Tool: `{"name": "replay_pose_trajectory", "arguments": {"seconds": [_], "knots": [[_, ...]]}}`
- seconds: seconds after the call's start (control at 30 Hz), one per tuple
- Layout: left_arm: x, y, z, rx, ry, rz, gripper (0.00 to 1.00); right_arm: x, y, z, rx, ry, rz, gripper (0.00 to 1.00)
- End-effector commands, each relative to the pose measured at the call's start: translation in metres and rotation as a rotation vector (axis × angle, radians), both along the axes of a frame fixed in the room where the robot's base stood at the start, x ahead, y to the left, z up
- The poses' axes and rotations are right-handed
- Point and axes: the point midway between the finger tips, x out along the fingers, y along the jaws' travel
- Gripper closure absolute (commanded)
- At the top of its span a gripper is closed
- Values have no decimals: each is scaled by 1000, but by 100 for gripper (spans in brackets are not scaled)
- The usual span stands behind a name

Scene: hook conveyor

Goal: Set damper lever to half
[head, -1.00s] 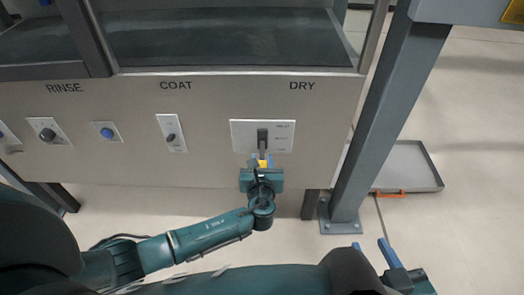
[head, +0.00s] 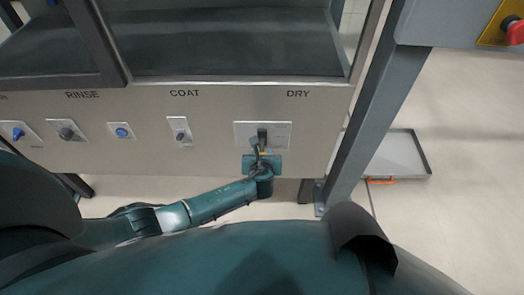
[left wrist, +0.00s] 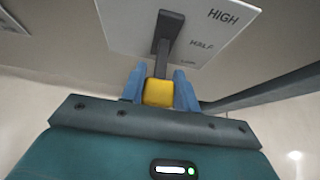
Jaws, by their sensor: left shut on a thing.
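The damper lever is a dark bar on a white plate (head: 281,129) under the word DRY. In the left wrist view the plate (left wrist: 228,35) reads HIGH, HALF and a partly legible lowest label. The lever's dark bar (left wrist: 165,35) comes out from the plate and down to a yellow grip (left wrist: 158,93). My left gripper (head: 262,156) reaches the lever from below. In the left wrist view its blue fingers (left wrist: 159,90) are shut on the yellow grip, one on each side. Which mark the lever points to is hard to tell. My right gripper is out of view.
Other controls, such as the COAT switch (head: 180,130) and a blue knob (head: 121,132), sit left on the same panel (head: 215,105). A grey post (head: 372,110) stands right of it. A grey tray (head: 408,150) lies on the floor, and a red button (head: 516,32) is at upper right.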

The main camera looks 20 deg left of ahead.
Motion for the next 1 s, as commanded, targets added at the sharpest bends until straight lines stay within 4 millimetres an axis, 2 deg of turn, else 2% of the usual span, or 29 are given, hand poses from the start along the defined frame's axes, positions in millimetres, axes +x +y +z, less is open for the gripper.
{"name": "replay_pose_trajectory", "arguments": {"seconds": [0.3,0.33,0.6,0.87,1.0], "knots": [[3,1,3,1,-6,1,100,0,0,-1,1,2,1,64],[3,1,3,1,-6,1,68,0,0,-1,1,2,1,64],[1,1,1,1,-3,1,47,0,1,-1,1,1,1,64],[-1,0,2,0,-1,0,47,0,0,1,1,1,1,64],[-13,-3,11,0,0,0,47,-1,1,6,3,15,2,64]]}}
